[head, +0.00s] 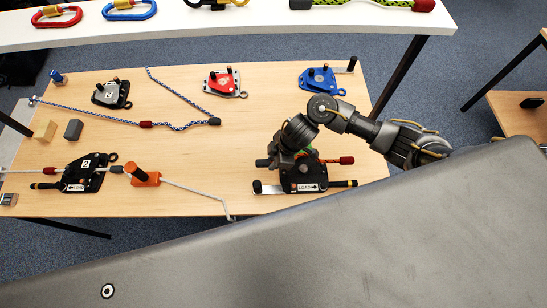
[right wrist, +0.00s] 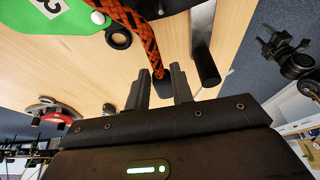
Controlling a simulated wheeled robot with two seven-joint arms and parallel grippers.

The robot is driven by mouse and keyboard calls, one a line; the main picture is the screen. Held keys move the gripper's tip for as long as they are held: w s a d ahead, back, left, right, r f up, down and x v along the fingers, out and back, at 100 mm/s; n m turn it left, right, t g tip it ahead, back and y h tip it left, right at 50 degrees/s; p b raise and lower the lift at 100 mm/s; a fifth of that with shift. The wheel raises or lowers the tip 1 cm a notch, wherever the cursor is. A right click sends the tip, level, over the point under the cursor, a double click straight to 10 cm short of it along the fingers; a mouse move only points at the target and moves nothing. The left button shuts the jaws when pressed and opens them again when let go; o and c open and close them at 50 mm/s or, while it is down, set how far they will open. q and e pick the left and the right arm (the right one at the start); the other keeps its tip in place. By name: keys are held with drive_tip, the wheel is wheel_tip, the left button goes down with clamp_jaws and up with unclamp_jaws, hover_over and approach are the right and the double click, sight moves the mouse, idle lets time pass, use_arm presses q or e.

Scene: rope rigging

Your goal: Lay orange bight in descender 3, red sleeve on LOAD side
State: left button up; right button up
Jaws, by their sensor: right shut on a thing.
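Descender 3 (right wrist: 60,22) shows as a green plate marked 3 in the right wrist view. In the head view it is mostly hidden under my right arm, above a black base with a LOAD label (head: 308,187). The orange and black rope (right wrist: 138,28) runs down to between the fingers of my right gripper (right wrist: 160,88), which is shut on it. In the head view the gripper (head: 292,160) is over the descender. A red sleeve (head: 346,160) shows right of it. Whether the rope lies in the descender is hidden. My left gripper is not in view.
Descender 2 (head: 84,172) with a white rope and an orange block (head: 145,176) stands at left. Grey (head: 111,94), red (head: 221,82) and blue (head: 322,79) descenders stand at the back. A blue-white rope (head: 105,110) lies between. A white shelf (head: 240,24) is behind.

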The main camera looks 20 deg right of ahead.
drive_tip(key=shift+f+b, duration=0.85)
drive_tip(key=shift+f, duration=0.75)
drive_tip(key=shift+p, duration=0.9)
idle(0.6)
drive_tip(key=shift+f+b, duration=1.05)
drive_tip(key=shift+f, duration=0.35)
drive_tip(key=o, duration=0.9)
drive_tip(key=shift+r, duration=0.1)
drive_tip(key=p+v, duration=0.2)
drive_tip(key=v, duration=0.8)
drive_tip(key=shift+d+r, duration=0.15)
drive_tip(key=shift+r, duration=0.2)
